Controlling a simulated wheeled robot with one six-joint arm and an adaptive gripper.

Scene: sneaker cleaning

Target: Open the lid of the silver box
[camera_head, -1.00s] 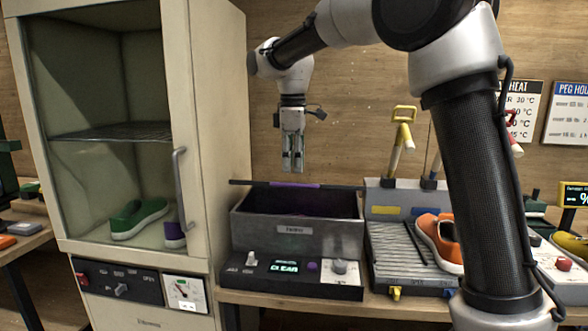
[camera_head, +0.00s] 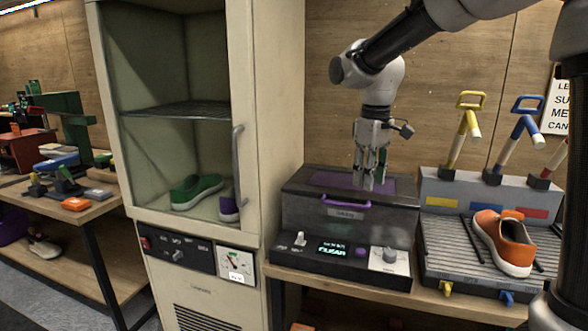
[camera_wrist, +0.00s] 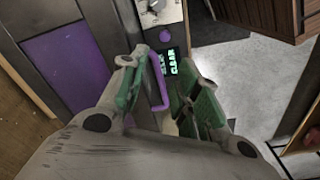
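The silver box (camera_head: 335,225), dark grey in the pictures, stands on the bench right of the tall cabinet. Its lid (camera_head: 405,193), with a purple panel, lies closed on top. A purple handle (camera_head: 345,202) sits at the front edge; it also shows in the wrist view (camera_wrist: 157,92). My gripper (camera_head: 370,180) points down above the lid, just right of and behind the handle in the head view. In the wrist view its green-padded fingers (camera_wrist: 162,78) are apart, with the handle visible between them, nearer the left finger. I see no grip on it; the exact height gap is unclear.
A control panel with a lit display (camera_head: 333,249) and knobs fronts the box. The cream cabinet (camera_head: 270,130) with a door handle stands close left. At right, a ribbed rack (camera_head: 455,255) holds an orange sneaker (camera_head: 503,242), with colored-handled brushes behind.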

